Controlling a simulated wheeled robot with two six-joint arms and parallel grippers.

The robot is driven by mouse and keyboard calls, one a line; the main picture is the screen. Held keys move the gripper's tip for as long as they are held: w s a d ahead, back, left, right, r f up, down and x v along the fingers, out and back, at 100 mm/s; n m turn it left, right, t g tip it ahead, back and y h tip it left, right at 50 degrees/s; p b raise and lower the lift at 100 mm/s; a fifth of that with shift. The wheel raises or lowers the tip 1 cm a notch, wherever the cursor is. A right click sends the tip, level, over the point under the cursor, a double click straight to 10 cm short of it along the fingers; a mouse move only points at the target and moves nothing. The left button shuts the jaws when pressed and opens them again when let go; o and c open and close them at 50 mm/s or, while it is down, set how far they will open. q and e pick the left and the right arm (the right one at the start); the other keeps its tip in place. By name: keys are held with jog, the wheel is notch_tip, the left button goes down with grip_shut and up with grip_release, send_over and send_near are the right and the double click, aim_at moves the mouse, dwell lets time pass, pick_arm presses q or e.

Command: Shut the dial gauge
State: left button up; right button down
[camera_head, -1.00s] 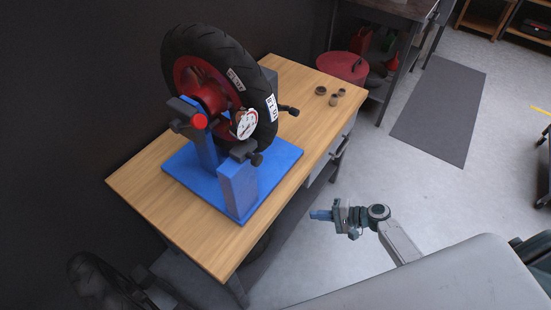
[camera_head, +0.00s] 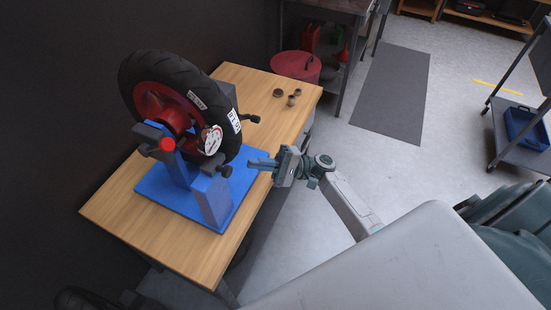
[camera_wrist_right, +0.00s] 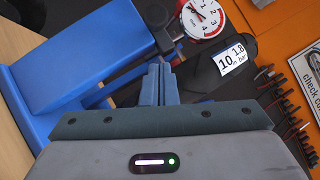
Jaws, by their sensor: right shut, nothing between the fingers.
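The dial gauge (camera_head: 210,140) has a round white face with a red part and sits at the front of the wheel stand, beside the black tyre. It also shows at the top of the right wrist view (camera_wrist_right: 203,17), beyond the fingertips and a little to the right. My right gripper (camera_head: 252,163) is shut and empty, with its fingers pointing left toward the stand. In the right wrist view its fingers (camera_wrist_right: 158,72) are together, apart from the gauge. My left gripper is not in view.
The blue stand (camera_head: 212,202) holds the tyre (camera_head: 150,72) on a wooden table (camera_head: 120,215). Small metal cups (camera_head: 291,100) and a red round container (camera_head: 297,66) are at the back. Floor at the right is partly clear; a cart (camera_head: 515,150) stands there.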

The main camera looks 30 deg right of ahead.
aim_at(222, 168)
jog(key=a+p, duration=0.1)
jog(key=s+a+r+p, duration=0.1)
jog(key=a, duration=0.1)
jog(key=a+r+p, duration=0.1)
jog(key=shift+s+a+r, duration=0.1)
jog(key=shift+s+a, duration=0.05)
jog(key=shift+a, duration=0.05)
jog(key=s+a, duration=0.2)
jog(key=shift+s+a+b, duration=0.15)
jog(key=shift+a+b, duration=0.2)
jog(key=shift+b, duration=0.05)
